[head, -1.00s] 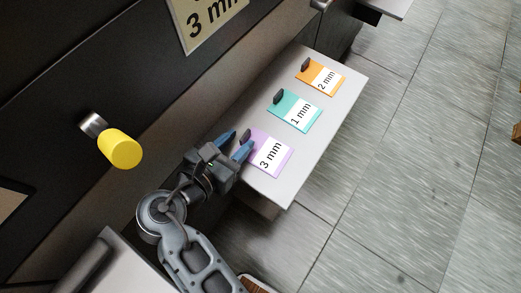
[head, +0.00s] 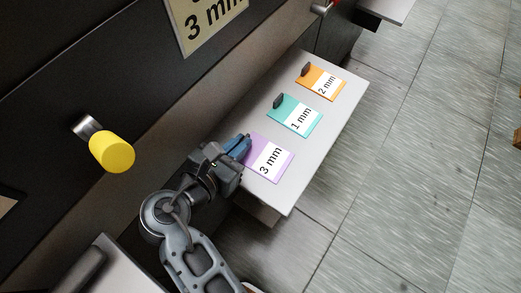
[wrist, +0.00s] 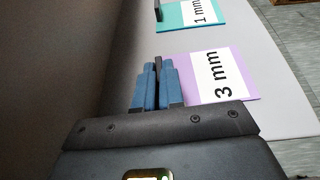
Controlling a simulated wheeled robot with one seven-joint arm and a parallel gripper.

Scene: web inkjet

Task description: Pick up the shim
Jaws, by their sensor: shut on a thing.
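The purple shim labelled 3 mm (head: 268,158) lies at the near end of a pale shelf. It also shows in the wrist view (wrist: 215,75), to the right of my fingers. My gripper (head: 241,148) is at its left edge, with its blue fingers (wrist: 157,88) shut on the shim's dark upright tab. The tab's top shows between the fingertips in the wrist view; the rest is hidden. The shim appears flat on the shelf. A teal shim labelled 1 mm (head: 295,116) and an orange shim labelled 2 mm (head: 322,82) lie farther along.
The pale shelf (head: 345,101) runs along a dark machine panel. A sign reading 3 mm (head: 209,22) is on the panel. A yellow knob (head: 111,152) sticks out at the left. Tiled floor (head: 400,170) is open to the right.

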